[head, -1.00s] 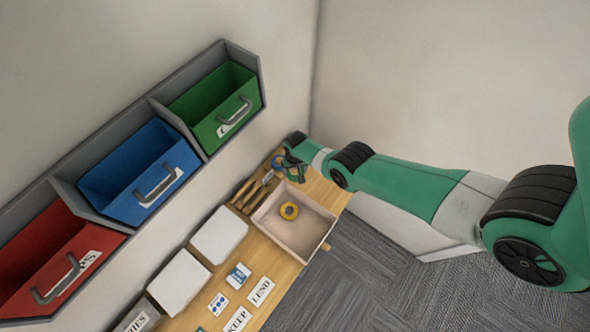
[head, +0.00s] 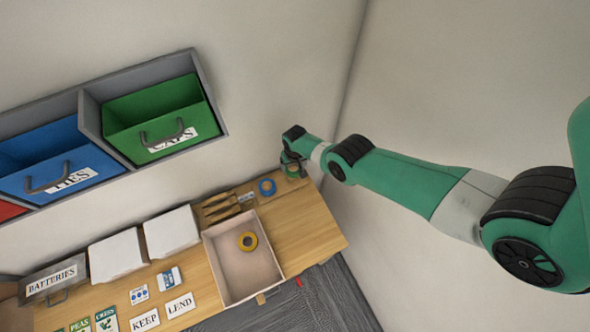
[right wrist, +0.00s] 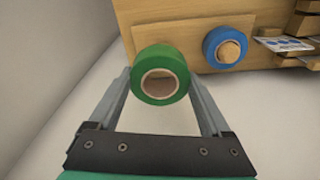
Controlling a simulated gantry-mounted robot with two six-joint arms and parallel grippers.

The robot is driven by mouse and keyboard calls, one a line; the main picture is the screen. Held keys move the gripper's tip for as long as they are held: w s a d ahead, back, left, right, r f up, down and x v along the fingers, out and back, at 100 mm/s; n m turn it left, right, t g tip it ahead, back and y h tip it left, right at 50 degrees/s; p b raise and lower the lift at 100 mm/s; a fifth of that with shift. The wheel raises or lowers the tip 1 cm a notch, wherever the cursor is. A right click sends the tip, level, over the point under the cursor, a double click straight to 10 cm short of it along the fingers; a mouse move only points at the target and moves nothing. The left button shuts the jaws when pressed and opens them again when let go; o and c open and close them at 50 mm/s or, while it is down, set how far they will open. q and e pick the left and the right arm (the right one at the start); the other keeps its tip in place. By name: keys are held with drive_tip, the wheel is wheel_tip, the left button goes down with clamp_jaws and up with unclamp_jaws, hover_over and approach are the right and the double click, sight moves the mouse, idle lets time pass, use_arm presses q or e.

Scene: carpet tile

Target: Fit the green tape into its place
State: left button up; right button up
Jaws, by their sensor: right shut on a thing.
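The green tape (right wrist: 158,60) is a roll with a pale core, held between the two fingers of my right gripper (right wrist: 160,92) in the right wrist view. In the head view my right gripper (head: 293,170) is at the far right end of the wooden bench, with a bit of green at its fingers. The blue tape (right wrist: 214,50) sits around a round wooden peg on a wooden board (right wrist: 180,32), just right of the green tape. The blue tape also shows in the head view (head: 267,187). Any peg behind the green tape is hidden. My left gripper is not in view.
Wooden dividers (head: 222,207) lie left of the blue tape. A green bin (head: 160,120) and a blue bin (head: 60,170) hang on the wall. The bench right of the tray is clear.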

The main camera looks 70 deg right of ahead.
sight(292, 172)
drive_tip(key=shift+w+f+b, duration=0.4)
drive_tip(key=shift+f+b, duration=0.05)
drive_tip(key=shift+f, duration=0.35)
drive_tip(key=shift+w+d+f+n+b, duration=0.1)
drive_tip(key=shift+w+d+n+b, duration=0.05)
drive_tip(key=shift+n+b, duration=0.25)
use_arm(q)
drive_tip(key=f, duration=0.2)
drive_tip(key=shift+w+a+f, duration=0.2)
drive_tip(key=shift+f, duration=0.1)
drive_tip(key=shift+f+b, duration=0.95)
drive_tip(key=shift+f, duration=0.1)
use_arm(e)
drive_tip(key=shift+f, duration=1.05)
use_arm(q)
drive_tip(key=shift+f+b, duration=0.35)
drive_tip(key=shift+b, duration=0.05)
use_arm(e)
drive_tip(key=shift+f, duration=0.35)
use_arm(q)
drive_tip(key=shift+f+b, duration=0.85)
use_arm(e)
drive_tip(key=shift+f, duration=0.85)
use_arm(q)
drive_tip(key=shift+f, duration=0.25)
use_arm(e)
drive_tip(key=shift+f, duration=0.25)
